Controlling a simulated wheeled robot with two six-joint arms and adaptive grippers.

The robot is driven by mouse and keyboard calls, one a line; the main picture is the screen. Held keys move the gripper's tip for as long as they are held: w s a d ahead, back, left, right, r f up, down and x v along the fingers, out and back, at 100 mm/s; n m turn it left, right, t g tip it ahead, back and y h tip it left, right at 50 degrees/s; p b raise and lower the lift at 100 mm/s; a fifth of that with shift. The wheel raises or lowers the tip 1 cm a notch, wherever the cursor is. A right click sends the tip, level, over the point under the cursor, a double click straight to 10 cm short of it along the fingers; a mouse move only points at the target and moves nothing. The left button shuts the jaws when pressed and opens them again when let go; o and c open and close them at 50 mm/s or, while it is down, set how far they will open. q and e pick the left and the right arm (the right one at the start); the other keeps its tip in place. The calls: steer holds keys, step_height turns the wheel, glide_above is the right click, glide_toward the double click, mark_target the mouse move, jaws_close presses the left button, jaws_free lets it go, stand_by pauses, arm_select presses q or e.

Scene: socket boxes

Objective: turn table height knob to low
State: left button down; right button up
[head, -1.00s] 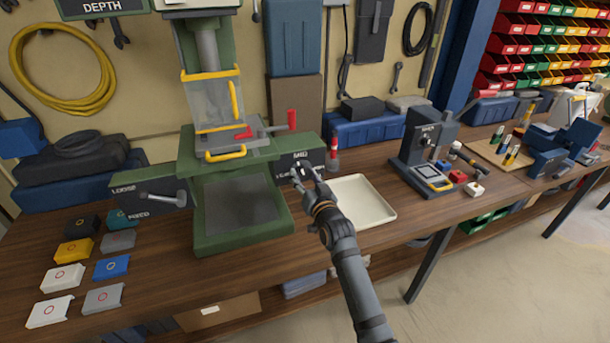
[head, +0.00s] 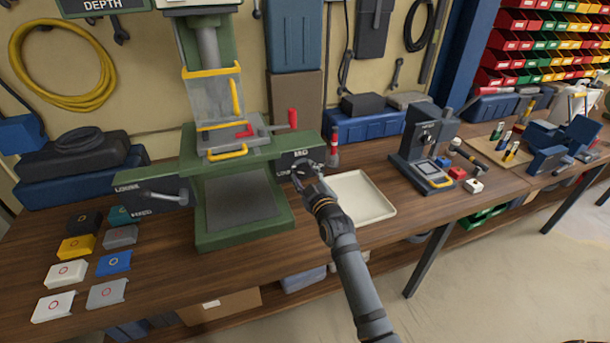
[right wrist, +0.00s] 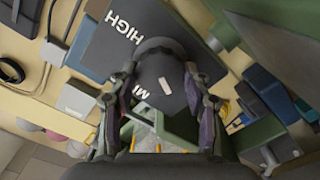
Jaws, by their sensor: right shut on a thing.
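The table height knob (right wrist: 152,68) is a dark round knob with a short white mark on its face. It sits on a dark panel (head: 286,160) at the right side of the green drill press (head: 240,226). The right wrist view shows the printed words HIGH and part of MID on that panel; LOW is not visible. My right gripper (head: 302,171) has its fingers on both sides of the knob, and it also shows in the right wrist view (right wrist: 163,88). In the head view the fingers hide most of the knob. My left gripper is not in view.
A cream tray (head: 362,198) lies just right of the gripper. A red-topped bottle (head: 334,150) stands behind it. A lever (head: 165,197) on a LOOSE/FIXED panel is at the press's left. Several coloured boxes (head: 114,263) lie at the left front.

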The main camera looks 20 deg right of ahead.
steer(key=shift+r+n, duration=0.4)
steer(key=shift+r, duration=0.25)
stand_by(0.7)
steer(key=o, duration=1.1)
steer(key=shift+d+f, duration=0.2)
steer(key=shift+d, duration=0.1)
steer(key=shift+o, duration=0.2)
steer(key=shift+f, duration=0.1)
steer(key=shift+s+a, duration=0.1)
steer(key=shift+s, duration=0.05)
steer(key=shift+s+f, duration=0.15)
steer(key=shift+s, duration=0.15)
steer(key=s, duration=1.1)
steer(key=shift+s+d, duration=0.15)
steer(key=shift+d, duration=0.1)
